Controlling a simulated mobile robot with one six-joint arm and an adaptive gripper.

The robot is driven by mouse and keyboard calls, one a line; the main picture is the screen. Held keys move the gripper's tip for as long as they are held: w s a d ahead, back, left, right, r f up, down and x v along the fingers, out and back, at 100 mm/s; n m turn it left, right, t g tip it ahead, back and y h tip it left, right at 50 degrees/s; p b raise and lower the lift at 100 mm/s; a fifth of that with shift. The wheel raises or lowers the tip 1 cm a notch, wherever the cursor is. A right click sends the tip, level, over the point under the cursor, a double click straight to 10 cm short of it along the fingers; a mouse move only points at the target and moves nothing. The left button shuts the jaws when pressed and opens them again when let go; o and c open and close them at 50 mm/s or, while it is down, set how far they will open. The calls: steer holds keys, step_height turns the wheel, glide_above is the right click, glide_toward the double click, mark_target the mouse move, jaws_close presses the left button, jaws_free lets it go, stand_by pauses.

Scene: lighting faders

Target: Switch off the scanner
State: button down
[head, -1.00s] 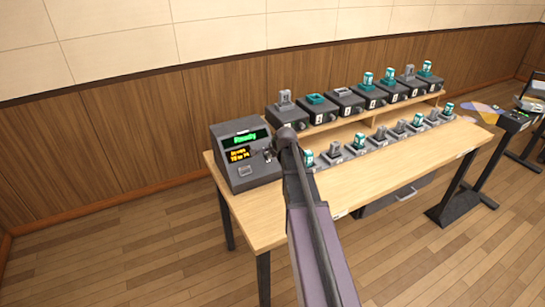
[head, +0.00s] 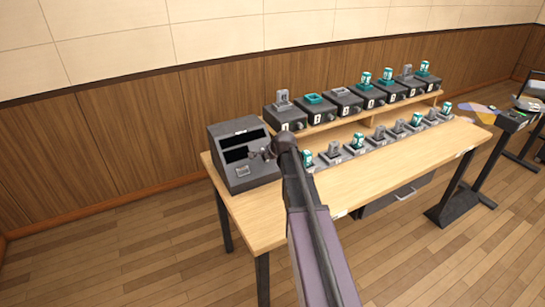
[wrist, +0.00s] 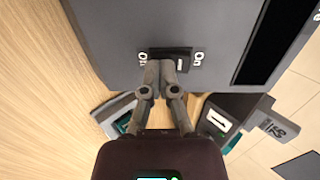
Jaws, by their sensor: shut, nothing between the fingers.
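The scanner (head: 232,172) is a dark grey box on the left end of the table, and both its display windows (head: 243,139) are dark. In the wrist view the scanner's grey face (wrist: 215,22) fills the top. A black rocker switch (wrist: 181,53) sits on that face between two white marks that look like ON and OFF labels. My gripper (wrist: 166,68) is shut and empty, with its fingertips at the switch and partly covering it. Whether they touch it I cannot tell. In the head view my gripper (head: 268,153) is at the scanner's right side, partly hidden by my arm.
The wooden table (head: 265,205) also holds a raised shelf (head: 335,118) of numbered dark boxes (head: 325,112), some with teal or grey pieces on top. A row of small holders (head: 380,139) stands in front. The table's front left is clear. Dark stands (head: 490,160) are at the right.

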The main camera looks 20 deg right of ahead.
steer(key=shift+w+d+r, duration=0.1)
steer(key=shift+r, duration=0.05)
steer(key=shift+r+p, duration=0.6)
steer(key=shift+p, duration=0.25)
steer(key=shift+p+v, duration=0.6)
steer(key=shift+v, duration=0.25)
steer(key=s+f+p+v, duration=0.1)
steer(key=p+v, duration=0.6)
steer(key=v, duration=0.5)
steer(key=shift+s+f, duration=0.3)
steer(key=shift+s, duration=0.05)
